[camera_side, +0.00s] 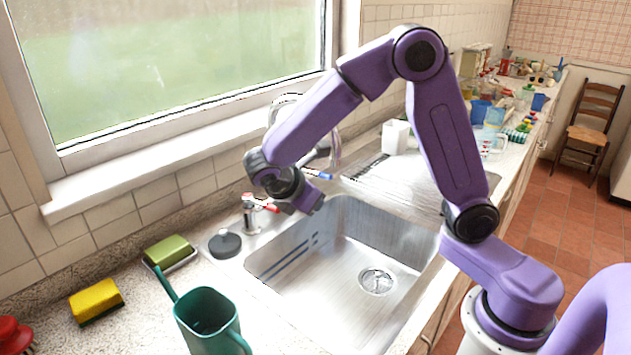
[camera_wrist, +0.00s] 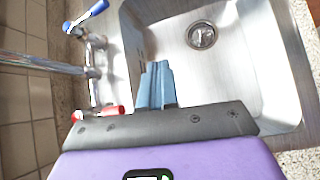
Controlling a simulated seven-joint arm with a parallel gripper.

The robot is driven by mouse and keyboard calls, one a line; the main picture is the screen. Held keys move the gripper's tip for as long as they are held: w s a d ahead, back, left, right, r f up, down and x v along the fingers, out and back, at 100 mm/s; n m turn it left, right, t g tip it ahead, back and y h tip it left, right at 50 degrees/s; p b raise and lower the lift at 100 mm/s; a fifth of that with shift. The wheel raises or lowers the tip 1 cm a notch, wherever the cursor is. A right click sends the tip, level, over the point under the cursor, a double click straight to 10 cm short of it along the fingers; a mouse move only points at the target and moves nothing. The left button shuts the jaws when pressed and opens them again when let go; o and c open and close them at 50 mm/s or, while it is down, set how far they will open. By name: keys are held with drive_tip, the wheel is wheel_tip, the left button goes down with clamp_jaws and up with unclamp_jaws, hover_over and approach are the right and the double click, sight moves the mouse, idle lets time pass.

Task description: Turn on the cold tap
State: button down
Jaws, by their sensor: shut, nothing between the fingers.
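The cold tap with its blue lever (camera_side: 318,174) stands behind the sink, just behind and right of my gripper (camera_side: 312,203) in the side view. In the wrist view the blue lever (camera_wrist: 88,16) is at the upper left, well apart from my shut, empty gripper (camera_wrist: 157,70), which points over the sink basin. The hot tap's red lever (camera_side: 262,205) is left of my gripper; it also shows in the wrist view (camera_wrist: 98,113), close to the gripper's left side. The metal spout (camera_wrist: 40,65) lies between the two taps. My arm hides part of the tap fitting in the side view.
The steel sink (camera_side: 345,235) has an empty basin with a drain (camera_side: 376,281). A black plug (camera_side: 225,244), a green watering can (camera_side: 208,318), a yellow sponge (camera_side: 96,300) and a green sponge (camera_side: 168,250) sit left of it. A white container (camera_side: 396,136) stands behind.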

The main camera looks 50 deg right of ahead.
sight(327, 177)
drive_tip(key=w+d+f+n+h, duration=0.1)
drive_tip(key=w+d+n+h, duration=0.2)
drive_tip(key=w, duration=0.6)
drive_tip(key=w+d+f+m+h, duration=0.1)
drive_tip(key=d+f, duration=0.3)
drive_tip(key=d, duration=0.6)
drive_tip(key=shift+g+h, duration=0.3)
drive_tip(key=shift+h, duration=0.2)
drive_tip(key=shift+s+d, duration=0.25)
drive_tip(key=shift+d, duration=0.55)
drive_tip(key=shift+s+d, duration=0.2)
drive_tip(key=shift+d, duration=0.55)
drive_tip(key=s+a+r, duration=0.3)
drive_tip(key=a, duration=0.5)
drive_tip(key=s+a+m+y, duration=0.2)
drive_tip(key=s+a+y, duration=0.1)
drive_tip(key=s, duration=0.7)
drive_tip(key=s+a+r+m+y, duration=0.1)
drive_tip(key=s+a+m+y, duration=0.1)
drive_tip(key=s+y, duration=0.4)
drive_tip(key=s+a+r+m+y, duration=0.1)
drive_tip(key=s+a+y, duration=0.3)
drive_tip(key=s, duration=1)
drive_tip(key=shift+s+a+r+m+y, duration=0.15)
drive_tip(key=shift+s+r+m+y, duration=0.1)
drive_tip(key=shift+m+y, duration=0.3)
